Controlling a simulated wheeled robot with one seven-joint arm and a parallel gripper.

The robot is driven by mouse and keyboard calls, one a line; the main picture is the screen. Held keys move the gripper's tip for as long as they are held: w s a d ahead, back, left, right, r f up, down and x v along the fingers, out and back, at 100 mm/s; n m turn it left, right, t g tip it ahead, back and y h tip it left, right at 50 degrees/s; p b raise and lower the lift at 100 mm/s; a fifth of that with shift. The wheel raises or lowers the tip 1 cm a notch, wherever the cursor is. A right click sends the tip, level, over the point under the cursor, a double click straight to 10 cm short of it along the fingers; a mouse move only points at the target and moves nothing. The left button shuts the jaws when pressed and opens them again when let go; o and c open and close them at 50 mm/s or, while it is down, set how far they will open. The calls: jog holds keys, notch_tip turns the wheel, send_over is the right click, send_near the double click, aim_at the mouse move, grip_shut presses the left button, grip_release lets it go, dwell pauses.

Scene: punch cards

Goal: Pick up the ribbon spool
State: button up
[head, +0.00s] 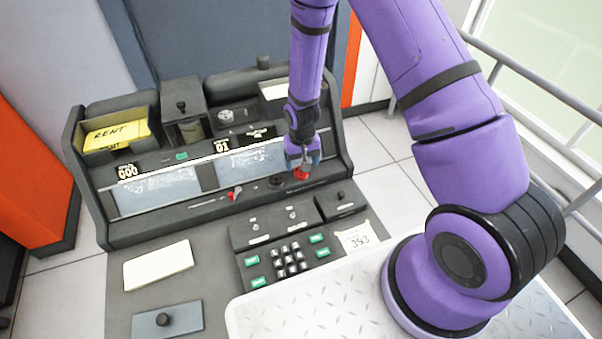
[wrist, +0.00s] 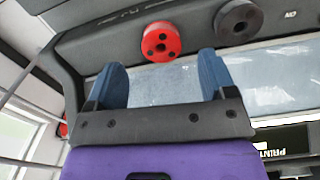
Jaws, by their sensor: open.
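A red round piece with dark holes in its face, which looks like the ribbon spool (wrist: 161,42), lies on the dark ledge of the console. In the head view the red spool (head: 301,175) shows just below my gripper, partly covered by it. My gripper (wrist: 161,62) is open and empty. In the wrist view its two blue fingers stand apart, and the red spool appears between and beyond their tips. The head view shows my gripper (head: 302,160) low over the console's right part. I cannot tell whether the fingers touch anything.
A dark ring-shaped disc (wrist: 238,22) sits close beside the spool, also in the head view (head: 276,181). A red-tipped item (head: 235,193) lies further left. Glass panels (head: 158,190) slope behind the ledge. A keypad (head: 290,260) and yellow card tray (head: 115,132) are on the console.

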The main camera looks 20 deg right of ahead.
aim_at(301, 173)
jog(key=shift+w+f, duration=0.1)
jog(key=shift+f, duration=2.1)
jog(key=shift+c, duration=0.4)
jog(key=c, duration=0.9)
